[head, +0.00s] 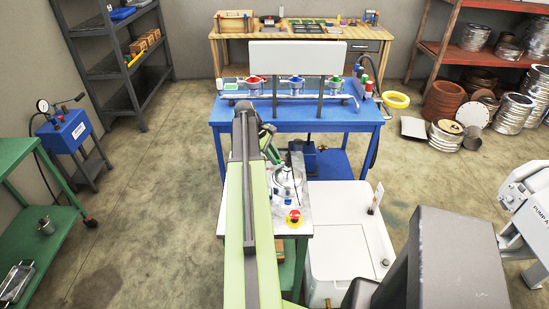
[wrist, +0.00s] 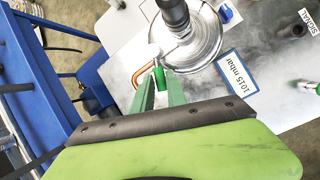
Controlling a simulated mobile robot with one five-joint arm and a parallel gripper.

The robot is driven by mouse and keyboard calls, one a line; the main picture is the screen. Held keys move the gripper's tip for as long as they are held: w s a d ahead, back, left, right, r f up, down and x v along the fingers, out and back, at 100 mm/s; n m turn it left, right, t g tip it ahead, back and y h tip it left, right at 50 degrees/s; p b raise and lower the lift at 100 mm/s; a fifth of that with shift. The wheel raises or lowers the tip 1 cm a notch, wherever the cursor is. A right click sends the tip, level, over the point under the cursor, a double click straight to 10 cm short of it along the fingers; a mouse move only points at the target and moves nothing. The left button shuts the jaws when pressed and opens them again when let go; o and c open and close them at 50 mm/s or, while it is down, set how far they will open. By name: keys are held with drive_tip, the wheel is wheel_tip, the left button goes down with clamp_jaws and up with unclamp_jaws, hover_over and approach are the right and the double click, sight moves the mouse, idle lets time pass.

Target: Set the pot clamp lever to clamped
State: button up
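The round, shiny pot (wrist: 190,40) with a dark fitting on top is at the top middle of the wrist view. In the head view the pot (head: 287,182) stands on a small bench, partly hidden by my arm. A short, bright green piece (wrist: 162,82), which looks like the clamp lever's grip, is at the pot's near left edge. My gripper (wrist: 161,88) has its two green fingers apart, with this piece between or just beyond their tips. I cannot tell whether they touch it. Whether the lever is clamped is not clear.
A display reading 1015 mbar (wrist: 238,72) lies right of the pot. A copper tube (wrist: 141,76) curves beside my fingertips. A red button (head: 294,217) is on the bench's near edge. A white cabinet (head: 345,245) stands right; a blue table (head: 230,112) is behind.

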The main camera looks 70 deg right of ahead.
clamp_jaws()
drive_tip(key=n, duration=0.1)
drive_tip(key=a+n+h, duration=0.1)
drive_tip(key=a+n+t, duration=0.1)
drive_tip(key=n, duration=0.1)
drive_tip(key=shift+s+h, duration=0.25)
drive_tip(key=shift+h, duration=0.05)
drive_tip(key=o, duration=0.5)
unclamp_jaws()
drive_tip(key=shift+o, duration=0.2)
